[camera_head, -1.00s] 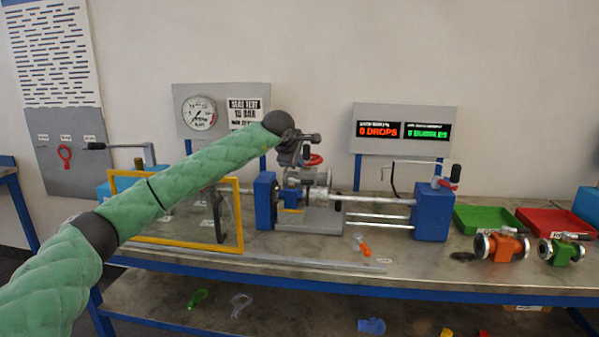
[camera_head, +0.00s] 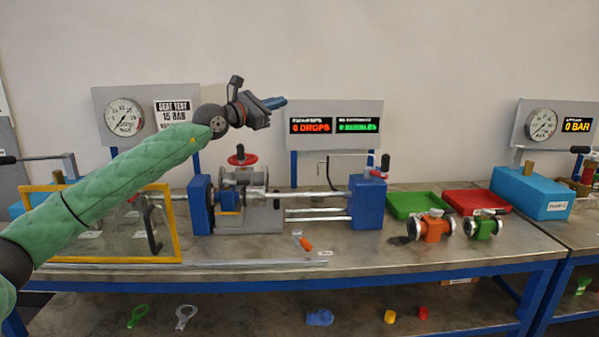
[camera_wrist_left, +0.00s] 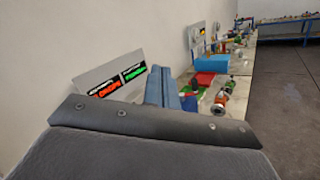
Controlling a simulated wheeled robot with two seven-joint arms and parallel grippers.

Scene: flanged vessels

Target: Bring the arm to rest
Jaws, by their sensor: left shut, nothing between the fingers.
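My left arm, in a green padded sleeve, comes in from the left in the head view. My left gripper (camera_head: 275,103) is raised in front of the back wall, above the test rig. Its blue fingers are shut with nothing between them and point to the right. The fingers also show in the left wrist view (camera_wrist_left: 163,88), close together beyond the dark wrist housing. The gripper is apart from the bench and everything on it. My right gripper is not in view.
Below stands the test rig with blue end blocks (camera_head: 367,201) and a red handwheel (camera_head: 242,158). A yellow-framed screen (camera_head: 176,225) is at left. Green (camera_head: 408,204) and red (camera_head: 474,203) trays, orange (camera_head: 433,228) and green (camera_head: 482,226) valves and a blue box (camera_head: 530,190) stand right.

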